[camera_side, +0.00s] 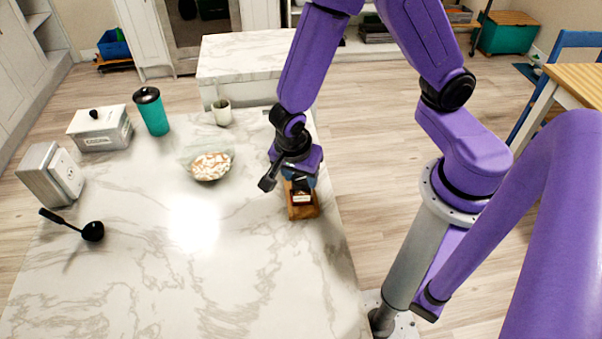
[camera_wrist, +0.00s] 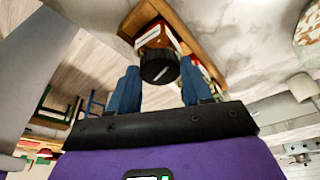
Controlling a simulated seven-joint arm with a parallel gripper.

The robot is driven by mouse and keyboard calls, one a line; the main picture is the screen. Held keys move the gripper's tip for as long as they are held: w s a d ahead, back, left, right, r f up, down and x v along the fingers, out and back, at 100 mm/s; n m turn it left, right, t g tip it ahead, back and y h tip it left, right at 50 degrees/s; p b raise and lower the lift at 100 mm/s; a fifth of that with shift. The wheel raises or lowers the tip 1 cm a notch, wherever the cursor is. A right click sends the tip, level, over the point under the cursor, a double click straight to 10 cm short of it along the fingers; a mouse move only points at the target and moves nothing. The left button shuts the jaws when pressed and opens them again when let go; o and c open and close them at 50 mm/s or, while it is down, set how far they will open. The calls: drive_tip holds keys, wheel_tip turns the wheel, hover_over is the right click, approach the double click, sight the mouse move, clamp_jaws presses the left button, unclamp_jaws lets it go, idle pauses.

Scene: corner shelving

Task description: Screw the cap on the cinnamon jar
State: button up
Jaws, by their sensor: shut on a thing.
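In the wrist view a round black cap (camera_wrist: 159,66) sits between the two blue fingers of my gripper (camera_wrist: 160,82), which is shut on it. Just beyond the cap, a jar with a white and red label (camera_wrist: 170,37) shows in part. The cap overlaps the jar's top in this view; I cannot tell whether it is seated or only held against it. In the side view my gripper (camera_side: 301,181) points down over the same spot, and its fingers and the cap are mostly hidden. A dark jar with a pale label (camera_side: 302,198) shows just below it.
The jar is at a brown wooden holder (camera_side: 303,212) near the marble counter's right edge. The front counter is free.

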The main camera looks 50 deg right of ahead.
drive_tip(key=m+g, duration=0.1)
drive_tip(key=m, duration=0.3)
drive_tip(key=shift+w+m, duration=0.1)
drive_tip(key=shift+m, duration=0.2)
drive_tip(key=o, duration=1.1)
